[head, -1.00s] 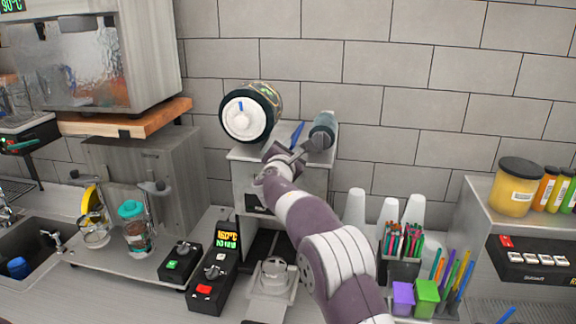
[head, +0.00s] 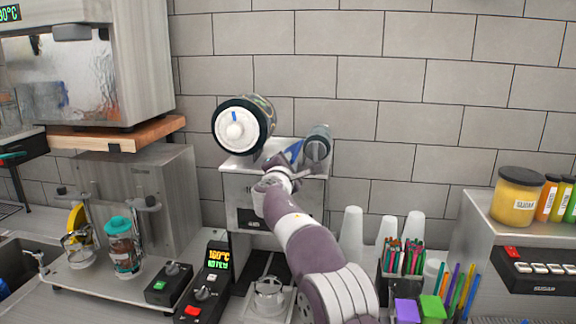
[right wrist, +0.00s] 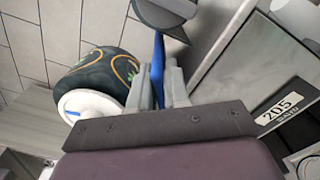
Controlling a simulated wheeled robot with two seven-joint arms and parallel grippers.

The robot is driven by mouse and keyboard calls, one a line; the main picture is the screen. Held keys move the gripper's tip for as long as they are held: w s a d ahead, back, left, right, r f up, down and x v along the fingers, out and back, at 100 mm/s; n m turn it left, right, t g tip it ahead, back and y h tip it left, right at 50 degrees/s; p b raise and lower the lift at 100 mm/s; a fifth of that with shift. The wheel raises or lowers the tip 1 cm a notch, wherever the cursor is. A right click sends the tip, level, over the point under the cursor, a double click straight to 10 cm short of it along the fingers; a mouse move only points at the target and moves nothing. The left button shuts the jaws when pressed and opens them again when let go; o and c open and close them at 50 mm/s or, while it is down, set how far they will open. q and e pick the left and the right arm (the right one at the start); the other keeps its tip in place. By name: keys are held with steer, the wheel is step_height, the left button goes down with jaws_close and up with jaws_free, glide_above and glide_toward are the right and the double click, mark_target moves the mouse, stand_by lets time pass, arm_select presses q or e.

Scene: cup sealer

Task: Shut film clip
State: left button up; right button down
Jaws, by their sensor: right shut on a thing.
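The cup sealer (head: 236,200) stands against the tiled wall, with a film roll (head: 240,126) with a white hub on its top left and a grey roller (head: 318,146) on its top right. The blue film clip (head: 293,150) sits between them. My right gripper (head: 284,162) reaches the clip from the front. In the right wrist view the blue clip (right wrist: 158,70) is between the grey fingers (right wrist: 160,88), which are shut on it. The film roll (right wrist: 95,85) shows to the left there. The clip's lower part is hidden by the fingers. My left gripper is not in view.
The control box with a lit display (head: 217,257) stands left of the sealer's cup holder (head: 268,296). White cups (head: 352,232) and a straw holder (head: 402,260) stand to the right. A wooden shelf (head: 115,136) is at the left. The wall space above is free.

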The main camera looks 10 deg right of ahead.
steer(key=shift+f, duration=0.1)
steer(key=c, duration=1.2)
jaws_free()
steer(key=shift+s+a+f+b, duration=0.15)
steer(key=shift+s+b, duration=0.1)
steer(key=shift+b, duration=0.2)
steer(key=b+v, duration=0.4)
steer(key=v, duration=0.2)
steer(key=b+v, duration=0.4)
steer(key=v, duration=0.2)
steer(key=shift+s+r, duration=0.1)
steer(key=shift+r, duration=0.1)
steer(key=shift+f, duration=0.1)
